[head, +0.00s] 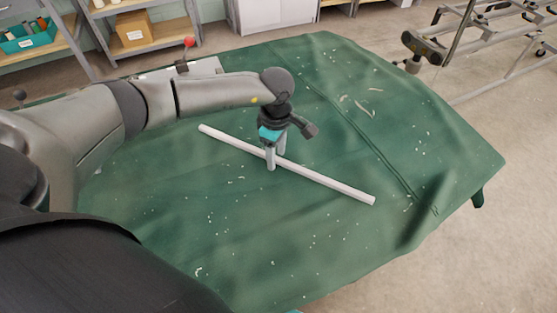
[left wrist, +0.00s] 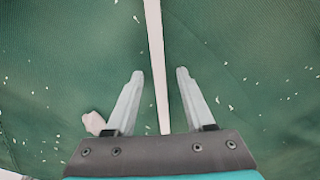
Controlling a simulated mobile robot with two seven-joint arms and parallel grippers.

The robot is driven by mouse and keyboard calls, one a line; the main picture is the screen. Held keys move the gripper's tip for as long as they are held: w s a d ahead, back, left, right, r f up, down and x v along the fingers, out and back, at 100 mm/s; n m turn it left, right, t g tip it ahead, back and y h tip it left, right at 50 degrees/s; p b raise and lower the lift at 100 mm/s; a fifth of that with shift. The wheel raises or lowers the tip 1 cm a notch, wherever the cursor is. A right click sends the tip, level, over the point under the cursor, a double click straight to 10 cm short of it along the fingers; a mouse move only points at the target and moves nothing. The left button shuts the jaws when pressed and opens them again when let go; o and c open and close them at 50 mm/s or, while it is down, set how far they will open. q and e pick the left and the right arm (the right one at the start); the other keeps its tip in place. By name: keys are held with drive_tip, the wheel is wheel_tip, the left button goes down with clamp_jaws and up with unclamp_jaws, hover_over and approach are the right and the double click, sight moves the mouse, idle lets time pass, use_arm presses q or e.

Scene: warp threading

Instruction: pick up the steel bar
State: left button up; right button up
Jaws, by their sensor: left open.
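The steel bar (head: 325,181) is a long, straight, pale rod lying diagonally on the green cloth-covered table (head: 240,215). It runs from the upper left to the lower right in the head view. My left gripper (head: 275,160) points down over the bar's middle, with one finger on each side of it. In the left wrist view the bar (left wrist: 155,50) runs between the two open fingers (left wrist: 156,75), with a gap to each. I cannot tell how far above the cloth the fingertips are. My right gripper does not show.
Pale scraps (head: 365,108) are scattered on the cloth. A flat grey object with a red knob (head: 189,42) is at the table's back edge. Shelves with a cardboard box (head: 134,28) and a teal bin (head: 30,38) stand behind. A metal frame (head: 490,45) stands at the right.

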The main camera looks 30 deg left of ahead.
use_arm(q)
clamp_jaws()
idle(0.4)
idle(0.9)
drive_tip(key=shift+w+r, duration=0.1)
